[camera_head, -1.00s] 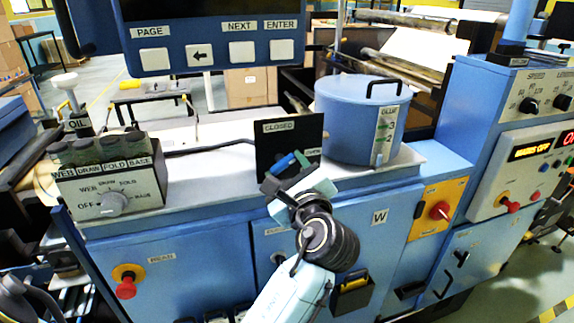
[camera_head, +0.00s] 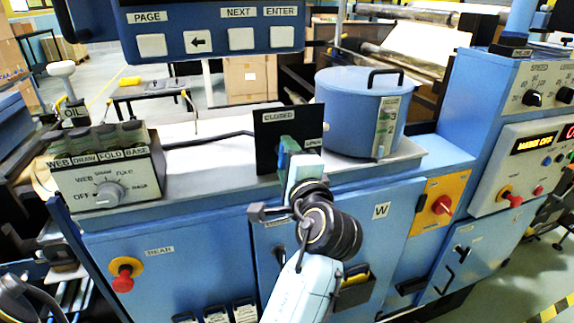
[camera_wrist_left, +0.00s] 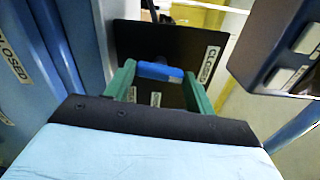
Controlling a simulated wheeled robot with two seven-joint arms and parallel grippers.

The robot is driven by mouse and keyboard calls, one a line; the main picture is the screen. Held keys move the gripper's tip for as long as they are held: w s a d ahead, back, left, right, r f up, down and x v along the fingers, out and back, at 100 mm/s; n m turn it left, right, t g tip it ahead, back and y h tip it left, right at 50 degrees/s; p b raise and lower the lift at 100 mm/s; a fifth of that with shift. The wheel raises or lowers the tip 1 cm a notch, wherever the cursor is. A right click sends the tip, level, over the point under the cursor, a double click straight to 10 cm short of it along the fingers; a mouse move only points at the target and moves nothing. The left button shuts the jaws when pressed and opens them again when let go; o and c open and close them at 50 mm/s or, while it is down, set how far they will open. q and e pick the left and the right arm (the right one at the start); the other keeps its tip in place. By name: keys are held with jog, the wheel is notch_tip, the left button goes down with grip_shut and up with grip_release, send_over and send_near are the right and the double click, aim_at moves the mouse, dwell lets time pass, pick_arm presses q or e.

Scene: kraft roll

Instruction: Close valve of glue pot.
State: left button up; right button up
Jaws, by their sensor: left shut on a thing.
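The glue pot (camera_head: 345,122) is a blue drum with a lid and a black handle, at the right end of the grey bench top. Left of it stands a black valve plate (camera_head: 265,150) with a CLOSED label at its top and another label lower right. My left gripper (camera_head: 287,150) is at the plate, its green fingers shut on the blue valve handle (camera_wrist_left: 160,72). In the left wrist view the handle's long side runs roughly toward the CLOSED label. The gripper hides most of the handle in the head view. My right gripper is not in view.
A selector box (camera_head: 108,180) with a dial stands on the bench at left. A button panel (camera_head: 210,35) hangs above. Red knobs (camera_head: 123,280) sit on the cabinet fronts, and a control cabinet (camera_head: 520,150) rises at right. The bench between selector box and plate is mostly clear.

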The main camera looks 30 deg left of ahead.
pick_arm(q)
jog(key=shift+n, duration=0.7)
jog(key=o, duration=1)
jog(key=shift+r, duration=0.15)
